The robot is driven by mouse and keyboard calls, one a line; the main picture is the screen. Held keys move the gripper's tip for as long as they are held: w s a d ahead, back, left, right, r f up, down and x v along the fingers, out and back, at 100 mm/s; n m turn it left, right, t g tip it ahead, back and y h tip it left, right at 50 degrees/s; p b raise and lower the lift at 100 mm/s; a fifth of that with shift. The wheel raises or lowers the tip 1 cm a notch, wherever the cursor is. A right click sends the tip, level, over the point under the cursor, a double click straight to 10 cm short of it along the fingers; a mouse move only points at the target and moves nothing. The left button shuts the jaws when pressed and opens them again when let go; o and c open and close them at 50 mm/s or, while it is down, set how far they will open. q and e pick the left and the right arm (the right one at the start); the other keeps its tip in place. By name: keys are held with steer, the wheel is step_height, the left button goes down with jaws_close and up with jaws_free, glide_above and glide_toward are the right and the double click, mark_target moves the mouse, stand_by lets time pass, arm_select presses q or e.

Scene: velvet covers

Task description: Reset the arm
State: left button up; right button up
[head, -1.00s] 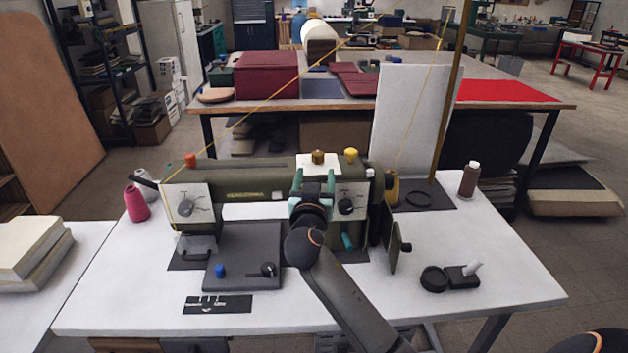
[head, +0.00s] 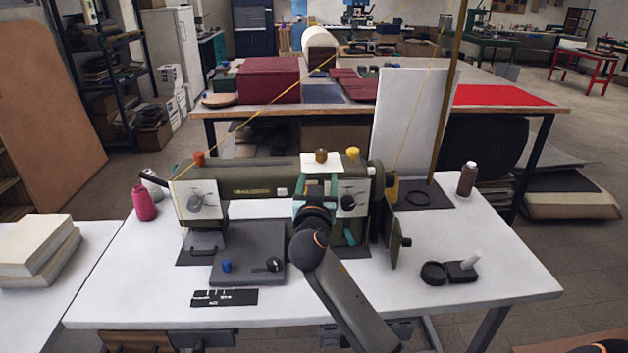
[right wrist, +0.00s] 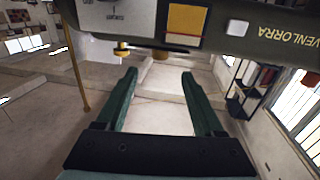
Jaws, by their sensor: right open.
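An olive-green sewing machine (head: 240,191) stands on the white table (head: 160,312). My right gripper (head: 317,196) is in front of the machine's right part, and its arm comes up from the bottom of the head view. In the right wrist view, the two green fingers of the gripper (right wrist: 159,75) are spread apart with nothing between them. The machine's olive body (right wrist: 268,32) fills the upper part of that view. Contact between gripper and machine cannot be told. My left gripper is not in view.
A pink thread cone (head: 144,203) stands left of the machine, and a brown spool (head: 467,179) stands right. A black holder (head: 461,271) lies on the right side. Yellow thread runs up from the machine.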

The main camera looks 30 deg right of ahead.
steer(key=s+a+f+n+g+y, duration=0.2)
steer(key=s+a+f+y, duration=0.1)
steer(key=s+f, duration=0.4)
steer(key=s+a+f+n+g+y, duration=0.25)
steer(key=s+f, duration=0.35)
steer(key=f, duration=0.4)
steer(key=s+a+f+n+g+y, duration=0.2)
steer(key=s+a+f, duration=0.15)
steer(key=s, duration=0.35)
steer(key=s+a+f+n+g+y, duration=0.1)
steer(key=s+a+f+g+y, duration=0.1)
steer(key=s+a, duration=0.35)
steer(key=s+a+f+n+g+y, duration=0.2)
steer(key=s, duration=0.6)
steer(key=w+a+f+t+y+p, duration=0.2)
steer(key=w+a+f+t+p, duration=0.1)
steer(key=f, duration=0.4)
steer(key=shift+w+a+t+p, duration=0.25)
steer(key=shift+a+t+p, duration=0.35)
steer(key=shift+t, duration=0.65)
steer(key=shift+a+f, duration=0.1)
steer(key=shift+c, duration=0.4)
